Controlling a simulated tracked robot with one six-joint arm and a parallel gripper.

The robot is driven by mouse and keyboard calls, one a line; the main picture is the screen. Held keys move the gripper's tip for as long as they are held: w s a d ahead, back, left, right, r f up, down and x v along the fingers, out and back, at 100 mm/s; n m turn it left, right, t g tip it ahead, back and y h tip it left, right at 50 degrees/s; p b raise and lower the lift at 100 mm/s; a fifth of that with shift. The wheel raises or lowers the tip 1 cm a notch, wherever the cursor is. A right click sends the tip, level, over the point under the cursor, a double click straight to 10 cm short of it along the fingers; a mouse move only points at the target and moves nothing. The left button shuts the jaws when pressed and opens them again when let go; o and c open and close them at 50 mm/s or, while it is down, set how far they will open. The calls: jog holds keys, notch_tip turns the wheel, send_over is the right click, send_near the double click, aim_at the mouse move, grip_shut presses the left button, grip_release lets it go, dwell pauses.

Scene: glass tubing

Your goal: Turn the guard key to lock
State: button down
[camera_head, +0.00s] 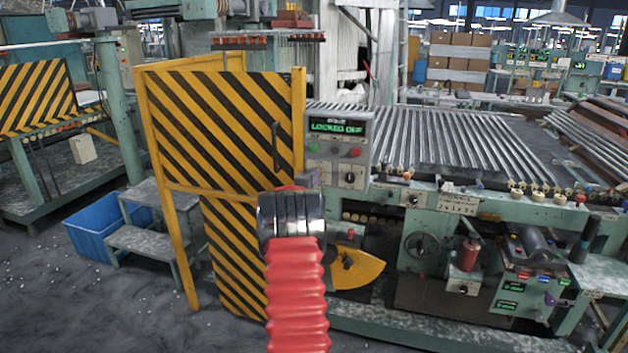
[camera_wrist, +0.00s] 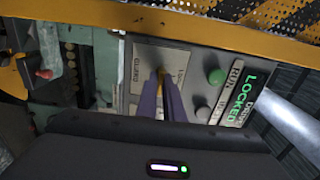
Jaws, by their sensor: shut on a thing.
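The guard key (camera_wrist: 160,80) shows as a thin yellow piece between my fingertips at the panel's GUARD plate in the wrist view. My gripper (camera_wrist: 165,92), with purple fingers, is shut on it. In the head view my gripper (camera_head: 313,179) is at the lower left of the control panel (camera_head: 333,166), and the key is hidden there. The panel's green display (camera_head: 336,128) reads LOCKED OFF; it also shows in the wrist view (camera_wrist: 243,98), partly cut off. The key's exact angle is hard to tell.
A yellow-and-black striped guard gate (camera_head: 235,110) stands left of the panel, close to my arm. The panel has a green button (camera_head: 314,147), a red button (camera_head: 355,152) and a black knob (camera_head: 350,178). A roller bed (camera_head: 430,135) lies to the right.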

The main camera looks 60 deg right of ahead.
jog(key=shift+f, duration=0.1)
jog(key=shift+s+d+n, duration=0.1)
jog(key=shift+n, duration=4.3)
jog(key=shift+s+d+n, duration=0.1)
jog(key=shift+n, duration=4.3)
jog(key=c, duration=1.9)
grip_release()
jog(key=shift+o, duration=0.2)
jog(key=shift+w+a, duration=0.1)
jog(key=shift+a, duration=0.1)
